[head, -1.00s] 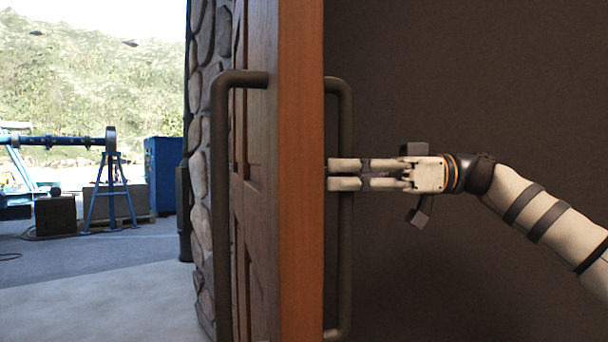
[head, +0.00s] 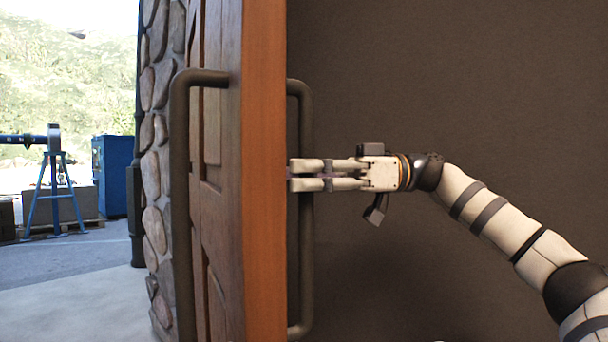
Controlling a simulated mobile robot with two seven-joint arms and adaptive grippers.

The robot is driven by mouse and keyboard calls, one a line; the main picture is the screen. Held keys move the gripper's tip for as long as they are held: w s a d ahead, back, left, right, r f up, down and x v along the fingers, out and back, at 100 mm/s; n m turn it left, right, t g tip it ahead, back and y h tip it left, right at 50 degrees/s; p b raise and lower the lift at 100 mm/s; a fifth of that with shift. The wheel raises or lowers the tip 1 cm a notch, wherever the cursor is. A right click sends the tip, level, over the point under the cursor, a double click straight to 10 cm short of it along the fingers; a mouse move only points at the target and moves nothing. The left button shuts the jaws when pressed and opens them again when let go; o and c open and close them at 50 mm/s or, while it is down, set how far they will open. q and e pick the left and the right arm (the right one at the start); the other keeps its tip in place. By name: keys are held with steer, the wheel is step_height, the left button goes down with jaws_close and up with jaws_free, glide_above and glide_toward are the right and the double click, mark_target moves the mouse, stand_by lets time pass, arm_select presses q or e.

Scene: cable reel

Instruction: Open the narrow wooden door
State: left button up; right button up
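The narrow wooden door (head: 264,200) stands open, seen nearly edge-on left of the middle in the head view. Its panelled face turns left and its other face is hidden. A dark bar handle (head: 181,210) is on the panelled face. A second dark bar handle (head: 305,260) is on the right side. My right gripper (head: 300,176) comes in from the right at the height of this second handle. Its two fingers lie close together, across the bar, with their tips near the door edge. Whether they grip the bar is hard to tell. My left gripper is out of view.
A stone wall (head: 157,150) stands just left of the door. A plain dark wall (head: 450,90) fills the right side. Beyond the opening are open floor (head: 80,295), a blue stand (head: 55,195) and a blue box (head: 114,175).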

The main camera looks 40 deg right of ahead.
steer(key=v, duration=0.7)
steer(key=shift+s+d, duration=0.2)
